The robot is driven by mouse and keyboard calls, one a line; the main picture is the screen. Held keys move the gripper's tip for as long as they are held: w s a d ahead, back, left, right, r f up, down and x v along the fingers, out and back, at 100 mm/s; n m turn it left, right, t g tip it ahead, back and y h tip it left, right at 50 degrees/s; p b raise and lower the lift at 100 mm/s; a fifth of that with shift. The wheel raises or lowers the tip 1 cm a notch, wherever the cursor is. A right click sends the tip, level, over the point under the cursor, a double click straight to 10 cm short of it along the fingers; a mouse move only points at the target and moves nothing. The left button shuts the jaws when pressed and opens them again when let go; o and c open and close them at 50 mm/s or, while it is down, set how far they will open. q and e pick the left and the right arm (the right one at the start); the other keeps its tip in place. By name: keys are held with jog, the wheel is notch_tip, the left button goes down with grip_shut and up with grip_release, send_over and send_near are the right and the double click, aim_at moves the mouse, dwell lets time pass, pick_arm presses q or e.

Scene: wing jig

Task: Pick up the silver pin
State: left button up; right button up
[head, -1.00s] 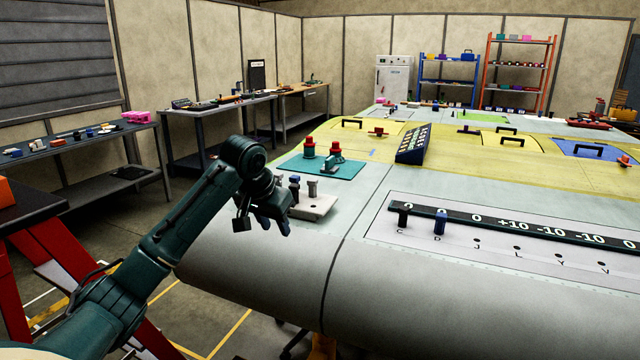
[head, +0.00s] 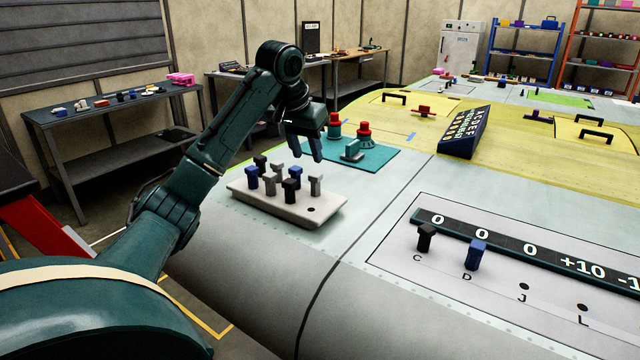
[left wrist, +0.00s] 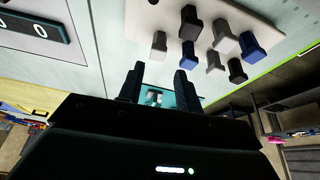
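A white tray (head: 245,191) on the wing surface holds several upright pins in black, blue and silver-grey. One silver pin (head: 316,184) stands at the tray's right side, and another grey one (head: 278,171) is among the rest. In the left wrist view, silver pins show at the near left (left wrist: 158,45) and in the middle (left wrist: 224,36) of the tray (left wrist: 262,25). My left gripper (head: 307,157) hangs above and behind the tray, fingers downward. In the left wrist view its fingers (left wrist: 160,72) are apart with nothing between them. My right gripper is not in view.
A teal mat (head: 385,160) with red-topped parts (head: 364,133) lies just behind the tray. To the right, a labelled strip (head: 500,246) has a black pin (head: 426,238) and a blue pin (head: 476,255) in front of it. The surface between is clear.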

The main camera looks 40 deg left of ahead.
aim_at(314, 175)
pick_arm(q)
jog(key=p+x, duration=0.1)
jog(key=x, duration=0.8)
jog(key=shift+d+f, duration=0.1)
jog(key=shift+f, duration=0.15)
jog(key=shift+s, duration=0.1)
grip_shut()
